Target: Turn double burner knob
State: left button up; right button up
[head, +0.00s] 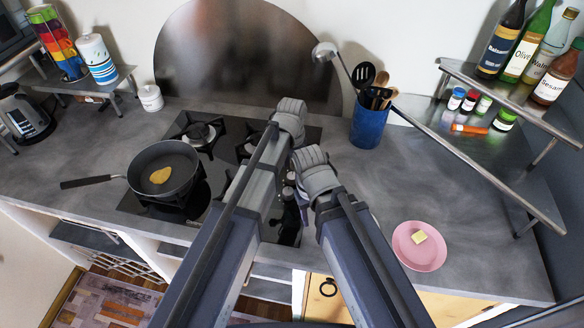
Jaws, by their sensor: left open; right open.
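The black gas stove (131,204) is set into the counter, with a pan on its front left burner. The back left burner (199,132) is bare, and the back right burner (248,149) is partly behind my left arm. My arms cover the stove's right side, so I cannot make out the double burner knob or which way it points. My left gripper (288,180) and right gripper (302,194) are close together over this right side, both open. They are mostly hidden behind my arm links, and I cannot tell whether either touches a knob.
A dark frying pan (180,158) holds a yellowish piece of food (160,175), its handle pointing left. A blue utensil pot (369,125) stands behind right. A pink plate (420,257) with a yellow piece is at right front. A bottle shelf (480,160) bounds the right.

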aim_at(292, 176)
pick_arm(q)
notch_tip(292, 176, up, 5)
jog(key=p, duration=0.4)
jog(key=shift+r, duration=0.2)
pick_arm(e)
notch_tip(292, 176, up, 5)
jog(key=shift+r, duration=0.15)
pick_arm(q)
jog(key=shift+f, duration=0.1)
jog(key=s+a+n, duration=0.6)
jog(key=a, duration=0.2)
jog(key=s+a+n, duration=0.5)
jog(key=a, duration=0.4)
jog(key=s+d+f+m+b, duration=0.1)
jog(key=d, duration=0.2)
jog(key=s+d+f+m, duration=0.1)
jog(key=s+d, duration=0.1)
jog(key=d, duration=0.1)
jog(key=s+d+m+y+b, duration=0.1)
jog(key=s+d, duration=0.1)
jog(key=d, duration=0.2)
jog(key=shift+s+f+b, duration=0.15)
jog(key=shift+f+b, duration=0.2)
jog(key=shift+f, duration=0.05)
jog(key=shift+s+d, duration=0.4)
jog(key=shift+d, duration=0.1)
pick_arm(e)
jog(key=shift+f, duration=1.55)
